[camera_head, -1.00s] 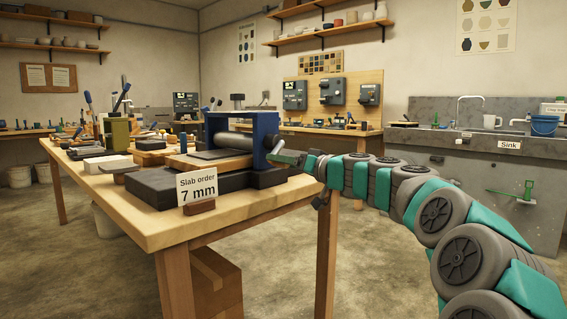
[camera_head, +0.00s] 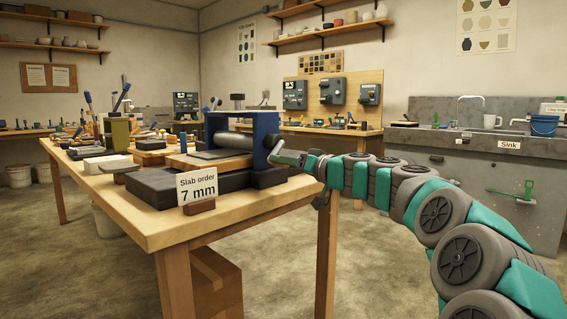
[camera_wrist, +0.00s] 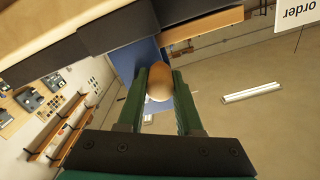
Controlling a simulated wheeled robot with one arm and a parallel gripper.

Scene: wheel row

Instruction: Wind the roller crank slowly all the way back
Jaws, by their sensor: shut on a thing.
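The slab roller stands on the near end of the wooden table, with a blue frame (camera_head: 265,137), a grey roller (camera_head: 232,141) and a wooden bed. A grey slab (camera_head: 213,154) lies on the bed by the roller. In the wrist view, the rounded wooden crank knob (camera_wrist: 159,83) sits between the green fingers of my gripper (camera_wrist: 160,88), which is shut on it. In the head view, my gripper (camera_head: 287,158) is at the right side of the blue frame. The crank arm itself is mostly hidden behind my gripper.
A sign reading "Slab order 7 mm" (camera_head: 198,187) stands at the table's near edge. A white block (camera_head: 107,164) and tools lie farther left on the table (camera_head: 150,225). The floor right of the table is open up to the sink counter (camera_head: 470,155).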

